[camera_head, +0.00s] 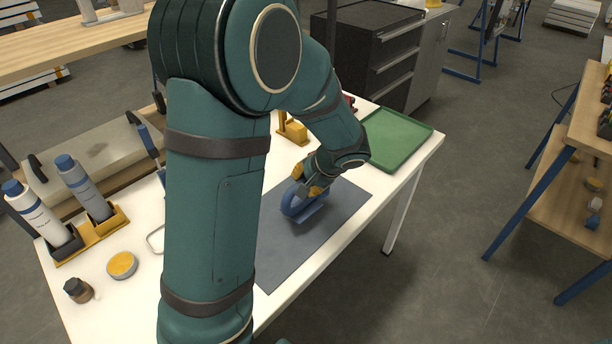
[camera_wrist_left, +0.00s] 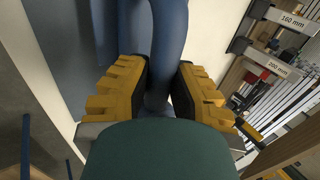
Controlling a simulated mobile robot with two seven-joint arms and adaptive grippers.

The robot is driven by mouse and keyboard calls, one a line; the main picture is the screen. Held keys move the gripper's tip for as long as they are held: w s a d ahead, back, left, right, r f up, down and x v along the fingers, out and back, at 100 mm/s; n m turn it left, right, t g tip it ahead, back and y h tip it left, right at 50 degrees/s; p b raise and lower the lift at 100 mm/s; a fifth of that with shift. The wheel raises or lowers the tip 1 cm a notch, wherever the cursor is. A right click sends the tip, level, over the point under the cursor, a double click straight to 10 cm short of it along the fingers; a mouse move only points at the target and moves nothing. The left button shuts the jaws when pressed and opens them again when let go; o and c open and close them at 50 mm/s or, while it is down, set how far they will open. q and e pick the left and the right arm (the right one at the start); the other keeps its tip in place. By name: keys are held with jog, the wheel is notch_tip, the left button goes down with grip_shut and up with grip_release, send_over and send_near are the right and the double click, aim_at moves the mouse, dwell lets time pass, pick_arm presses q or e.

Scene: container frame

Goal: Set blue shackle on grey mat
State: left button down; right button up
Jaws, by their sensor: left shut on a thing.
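The blue shackle (camera_head: 300,204) is over the right part of the grey mat (camera_head: 290,250) on the white table. My left gripper (camera_head: 313,186) is shut on the blue shackle from above. In the left wrist view the yellow fingers (camera_wrist_left: 160,90) sit on both sides of one blue bar of the shackle (camera_wrist_left: 168,45). The shackle is at or just above the mat; I cannot tell whether it touches. My left arm hides the left part of the mat. My right gripper is not in view.
A green tray (camera_head: 397,140) lies at the table's far right corner. A yellow object (camera_head: 293,130) stands behind the mat.

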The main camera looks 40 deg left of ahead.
pick_arm(q)
jog(key=shift+f+b, duration=0.7)
jog(key=shift+f, duration=1.15)
jog(key=shift+f, duration=0.15)
jog(key=c, duration=1)
grip_release()
jog(key=shift+o, duration=0.2)
